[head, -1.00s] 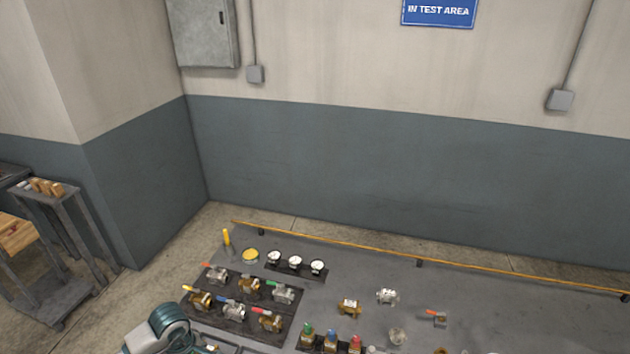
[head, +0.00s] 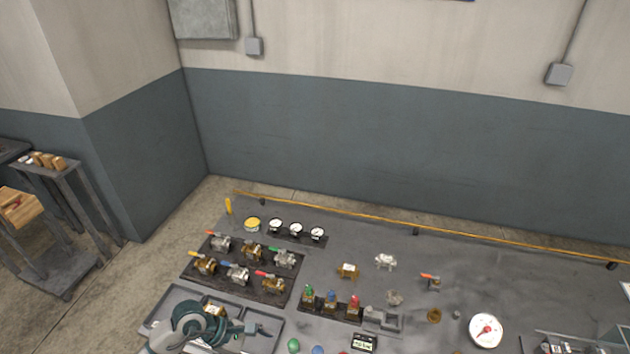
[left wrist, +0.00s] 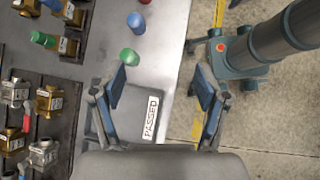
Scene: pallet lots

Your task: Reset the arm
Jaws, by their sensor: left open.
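My left gripper (head: 258,329) is over the grey tray (head: 176,293) at the table's front left in the head view. In the left wrist view its two fingers (left wrist: 162,82) are spread wide with nothing between them. Below them is the table edge and a tray part with a "PASSED" label (left wrist: 151,117). A brass piece (head: 214,309) in the tray is partly hidden behind my left arm. My right gripper is not in view.
A dark board with several lever valves (head: 238,272) lies behind the tray. Small gauges (head: 296,229), colour-capped fittings (head: 331,299) and a large dial gauge (head: 486,330) are on the table. An orange rail (head: 400,221) runs along the back edge. A side cart (head: 60,225) stands left.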

